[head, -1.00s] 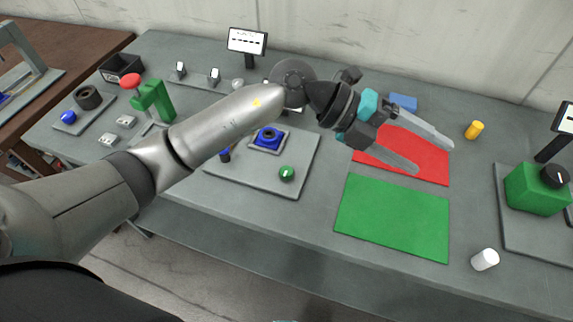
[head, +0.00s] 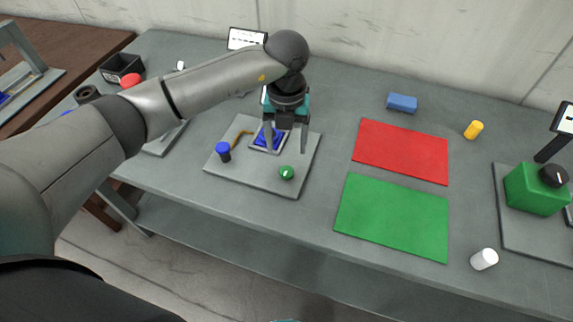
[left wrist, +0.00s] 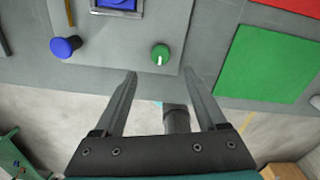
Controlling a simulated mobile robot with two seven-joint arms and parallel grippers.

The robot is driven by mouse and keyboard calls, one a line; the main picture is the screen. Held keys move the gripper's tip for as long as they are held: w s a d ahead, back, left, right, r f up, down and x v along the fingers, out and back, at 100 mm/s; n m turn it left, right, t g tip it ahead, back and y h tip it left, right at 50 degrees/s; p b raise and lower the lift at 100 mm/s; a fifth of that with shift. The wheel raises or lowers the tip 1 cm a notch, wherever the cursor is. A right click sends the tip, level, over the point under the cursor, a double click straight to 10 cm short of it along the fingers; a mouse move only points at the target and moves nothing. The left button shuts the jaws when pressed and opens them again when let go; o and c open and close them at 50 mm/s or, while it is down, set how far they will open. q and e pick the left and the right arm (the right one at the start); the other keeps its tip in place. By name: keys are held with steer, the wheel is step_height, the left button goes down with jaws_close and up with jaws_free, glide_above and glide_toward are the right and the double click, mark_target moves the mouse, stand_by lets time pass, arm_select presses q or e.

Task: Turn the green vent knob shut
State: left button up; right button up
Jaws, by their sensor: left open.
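The green vent knob (head: 286,173) is a small round knob with a white pointer line, on the front right part of a grey base plate (head: 245,180). It also shows in the left wrist view (left wrist: 160,54), just beyond the fingertips and between their lines, with its white line running up and down the picture. My left gripper (head: 287,148) points down, open and empty, above the plate and slightly behind the knob in the head view. In the left wrist view its two fingers (left wrist: 160,73) are apart and touch nothing. My right gripper is not in view.
On the same plate are a blue knob (head: 222,148), a yellow handle (head: 242,134) and a blue framed platform (head: 262,140). Red (head: 400,150) and green (head: 392,215) mats lie to the right. A screen (head: 246,38) stands behind my arm.

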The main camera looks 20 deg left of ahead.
mark_target(286, 170)
arm_select(q)
step_height(286, 170, down, 9)
steer(key=shift+f, duration=0.1)
stand_by(0.3)
jaws_close()
stand_by(0.5)
